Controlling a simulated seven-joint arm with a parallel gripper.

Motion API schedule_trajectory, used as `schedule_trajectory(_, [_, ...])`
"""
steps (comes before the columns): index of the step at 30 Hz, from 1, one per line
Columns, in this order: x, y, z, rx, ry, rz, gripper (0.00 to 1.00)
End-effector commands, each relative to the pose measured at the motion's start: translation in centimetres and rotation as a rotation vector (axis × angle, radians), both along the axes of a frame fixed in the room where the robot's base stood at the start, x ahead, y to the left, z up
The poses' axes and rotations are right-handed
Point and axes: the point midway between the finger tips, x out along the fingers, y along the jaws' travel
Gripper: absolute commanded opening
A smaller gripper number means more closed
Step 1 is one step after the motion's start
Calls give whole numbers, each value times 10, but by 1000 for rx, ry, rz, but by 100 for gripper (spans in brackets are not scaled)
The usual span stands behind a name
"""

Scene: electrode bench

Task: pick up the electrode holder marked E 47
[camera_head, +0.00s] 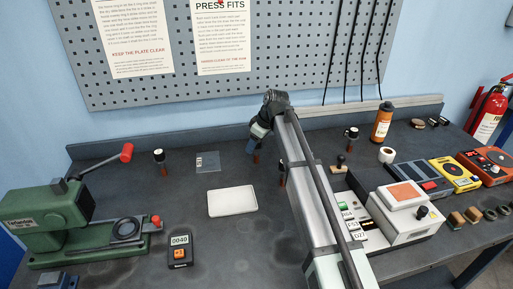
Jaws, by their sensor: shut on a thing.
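My gripper (255,149) is at the back middle of the bench, small and partly hidden by my own wrist. It is shut on an electrode holder, whose brown lower part (257,159) shows below it. I cannot tell whether this holder touches the bench. Another electrode holder (159,159), with a dark top, pale mark and brown foot, stands upright at the back left. One more (351,137) stands right of my arm. A brown piece (282,176), perhaps another holder, is mostly hidden behind my arm. No mark on any holder is readable, so I cannot tell which is E 47.
A white tray (232,201) lies left of my arm. An orange bottle (382,122), white roll and several instruments crowd the right.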

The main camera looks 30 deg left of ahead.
Motion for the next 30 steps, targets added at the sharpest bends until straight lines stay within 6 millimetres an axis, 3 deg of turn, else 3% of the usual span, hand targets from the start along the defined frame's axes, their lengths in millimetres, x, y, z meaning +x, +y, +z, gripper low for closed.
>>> schedule_trajectory(4, [0, 0, 0, 0, 0, 0, 9])
schedule_trajectory(14, [0, 0, 8, 1, -1, 0, 9])
schedule_trajectory(30, [1, 1, 89, 2, 0, 1, 9])
